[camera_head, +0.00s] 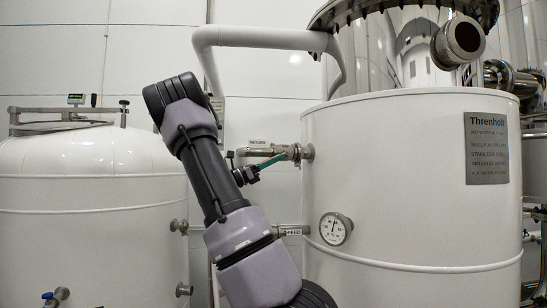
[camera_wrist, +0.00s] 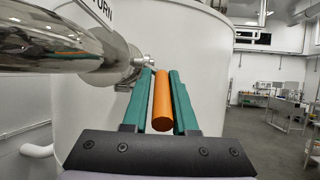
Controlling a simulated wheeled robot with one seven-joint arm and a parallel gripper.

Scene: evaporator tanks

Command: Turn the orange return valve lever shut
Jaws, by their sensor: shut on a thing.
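The orange return valve lever (camera_wrist: 162,100) shows in the wrist view as a smooth orange bar lying lengthwise between the two teal fingers of my gripper (camera_wrist: 161,78). The fingers are shut on it. In the head view my gripper (camera_head: 271,161) reaches right to the metal return valve (camera_head: 293,152), which sits on a pipe at the white tank's left side under a RETURN label (camera_head: 258,142). The orange lever is hidden there behind the fingers. In the wrist view the shiny valve body and pipe (camera_wrist: 70,52) lie just left of the fingers.
The large white tank (camera_head: 400,190) stands close on the right, with a dial gauge (camera_head: 335,229) on its front. A FEED pipe (camera_head: 292,230) runs below the return valve. A second white tank (camera_head: 90,185) stands left. The wrist view shows open floor (camera_wrist: 265,145) at right.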

